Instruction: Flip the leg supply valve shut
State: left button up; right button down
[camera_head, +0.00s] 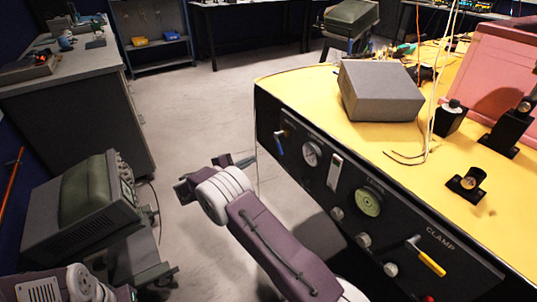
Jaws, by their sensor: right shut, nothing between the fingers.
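A small valve with a blue lever handle (279,147) sits at the far left end of the black front panel (310,185). The lever hangs down at a slight tilt. Its label is too small to read, so I cannot tell for sure that it is the leg supply valve. A second valve with a yellow lever (431,263), marked CLAMP, sits lower right on the panel. My right gripper (238,161) is shut and empty, in front of and left of the blue lever, apart from it. Part of my left arm shows at bottom left; its gripper is out of view.
Gauges (311,153), a green dial (369,201) and several knobs fill the panel between the levers. A grey box (381,90) and black fixtures stand on the yellow top (410,150). A grey instrument (85,210) stands at left. Open floor (205,105) lies beyond my right gripper.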

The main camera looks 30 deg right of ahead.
jog(key=b+x, duration=0.2)
jog(key=x, duration=0.8)
jog(key=s+r, duration=0.2)
jog(key=s, duration=0.1)
jog(key=shift+s+d+r, duration=0.1)
jog(key=shift+s, duration=0.1)
jog(key=shift+r, duration=0.1)
jog(key=s+r+n+g+p, duration=0.1)
jog(key=n+p, duration=0.1)
jog(key=p, duration=0.2)
jog(key=s+r+n+g+p, duration=0.1)
jog(key=n+p, duration=0.2)
jog(key=p, duration=0.1)
jog(key=s+r+n+g+p, duration=0.1)
jog(key=n+g+p, duration=0.1)
jog(key=p, duration=0.2)
jog(key=shift+s+d+r+n+y+p, duration=0.1)
jog(key=shift+s+r+n+y+p, duration=0.2)
jog(key=shift+p, duration=0.1)
jog(key=shift+r, duration=0.15)
dwell(0.3)
